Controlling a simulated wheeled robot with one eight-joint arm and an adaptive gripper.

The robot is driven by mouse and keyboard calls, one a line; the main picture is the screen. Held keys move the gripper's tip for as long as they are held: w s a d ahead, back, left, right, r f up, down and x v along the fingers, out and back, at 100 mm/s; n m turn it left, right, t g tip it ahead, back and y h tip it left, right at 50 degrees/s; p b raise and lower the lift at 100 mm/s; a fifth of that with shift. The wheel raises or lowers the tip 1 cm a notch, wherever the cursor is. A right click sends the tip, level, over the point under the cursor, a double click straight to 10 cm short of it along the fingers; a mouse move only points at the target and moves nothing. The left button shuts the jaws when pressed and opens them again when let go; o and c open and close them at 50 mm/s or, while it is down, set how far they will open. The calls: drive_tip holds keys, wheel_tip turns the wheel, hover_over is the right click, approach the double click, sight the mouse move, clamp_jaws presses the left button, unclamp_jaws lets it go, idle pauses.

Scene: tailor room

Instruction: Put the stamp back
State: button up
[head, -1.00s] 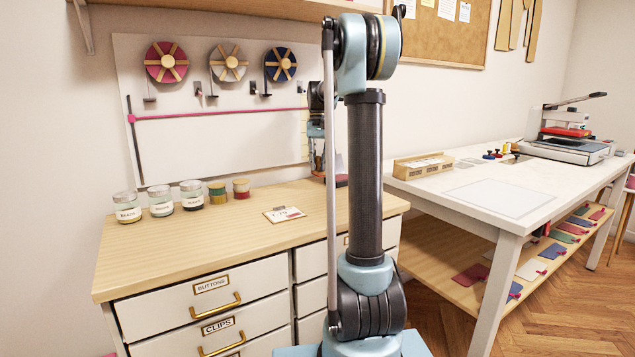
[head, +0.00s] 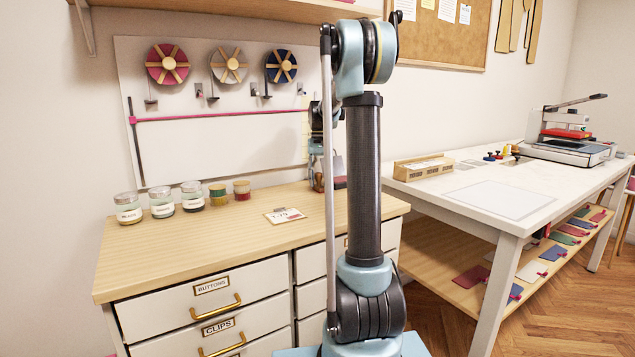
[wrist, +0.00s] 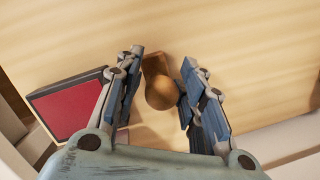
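The stamp, with a round brown wooden knob (wrist: 161,92) and a wooden base, is on the pale wood cabinet top in the wrist view. My gripper (wrist: 162,62) is open, with one finger on each side of the knob. A small gap shows at the left finger; I cannot tell whether the right finger touches. In the head view my gripper (head: 318,150) is low over the back of the cabinet, partly hidden behind my arm.
A red-topped pad (wrist: 70,105) lies just left of my gripper. A white table (head: 450,190) at right carries a wooden box (head: 422,168), small knobbed items (head: 493,156) and a press (head: 565,150).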

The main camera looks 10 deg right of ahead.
idle(0.3)
wheel_tip(320, 180, up, 12)
drive_tip(key=w, duration=0.2)
drive_tip(key=shift+d, duration=0.2)
drive_tip(key=shift+f, duration=0.1)
idle(0.3)
